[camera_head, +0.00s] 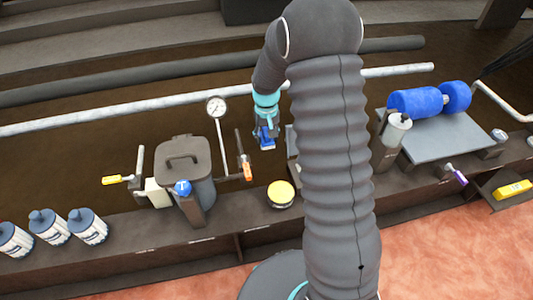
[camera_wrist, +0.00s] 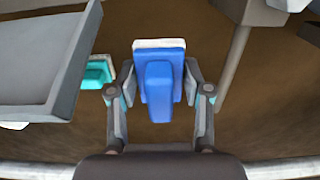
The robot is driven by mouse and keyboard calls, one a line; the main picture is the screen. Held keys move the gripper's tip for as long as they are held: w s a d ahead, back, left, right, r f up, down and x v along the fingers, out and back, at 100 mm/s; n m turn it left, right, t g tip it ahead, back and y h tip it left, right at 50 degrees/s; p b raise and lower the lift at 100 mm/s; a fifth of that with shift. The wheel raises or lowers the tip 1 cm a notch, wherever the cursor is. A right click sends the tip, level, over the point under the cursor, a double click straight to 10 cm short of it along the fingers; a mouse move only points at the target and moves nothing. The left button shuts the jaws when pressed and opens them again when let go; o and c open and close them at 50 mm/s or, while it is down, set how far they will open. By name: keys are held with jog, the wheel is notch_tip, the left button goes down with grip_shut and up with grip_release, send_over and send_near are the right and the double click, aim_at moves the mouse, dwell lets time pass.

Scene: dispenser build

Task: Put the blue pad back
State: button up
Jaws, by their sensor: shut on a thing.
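The blue pad (camera_wrist: 160,85) is a blue block with a raised blue grip and a pale edge along its far side. In the wrist view my gripper (camera_wrist: 160,98) is shut on it, with one finger on each side. In the head view my gripper (camera_head: 265,130) hangs beyond the bench, and the blue pad (camera_head: 266,143) shows at its tip. A teal block (camera_wrist: 97,72) lies left of the pad in the wrist view, partly hidden by a grey plate.
A grey plate (camera_wrist: 40,65) fills the left of the wrist view, close to my gripper. In the head view a lidded dark pot (camera_head: 185,165), a dial gauge on a post (camera_head: 217,107) and a yellow-topped tin (camera_head: 281,194) stand left of my arm. Blue rollers (camera_head: 415,102) lie right.

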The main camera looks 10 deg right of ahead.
aim_at(267, 159)
jog(key=shift+f, duration=4.2)
jog(key=shift+f, duration=0.1)
jog(key=shift+f, duration=0.1)
jog(key=o, duration=1.1)
